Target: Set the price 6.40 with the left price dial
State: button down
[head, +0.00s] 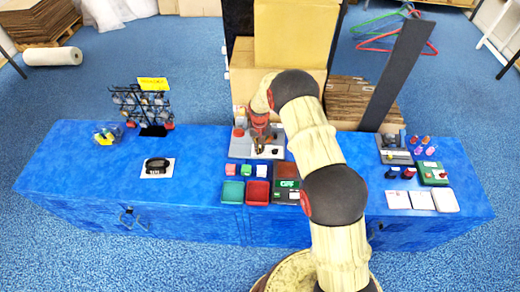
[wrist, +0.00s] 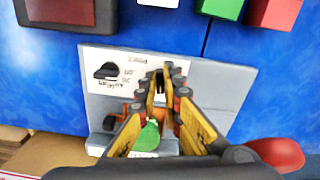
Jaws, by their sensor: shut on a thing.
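The price panel (head: 240,147) is a light grey plate on the blue bench; the wrist view shows it close up (wrist: 232,82). A green knob-like part (wrist: 148,137) shows beside the fingers.
A red round button (head: 238,132) is at the panel's left. In front are small cubes, a green tray (head: 232,192), a red tray (head: 258,192) and a dark box with a green "OFF" screen (head: 288,184). A key rack (head: 141,103) stands left; cartons (head: 290,40) stand behind.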

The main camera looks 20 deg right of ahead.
jog(key=m+b, duration=0.1)
jog(key=m, duration=0.3)
jog(key=shift+w+a+m, duration=0.1)
jog(key=shift+m, duration=0.2)
jog(key=shift+w+a+r+m, duration=0.1)
jog(key=shift+m, duration=1.5)
jog(key=c, duration=2)
grip_release()
jog(key=shift+o, duration=0.2)
notch_tip(320, 180, up, 12)
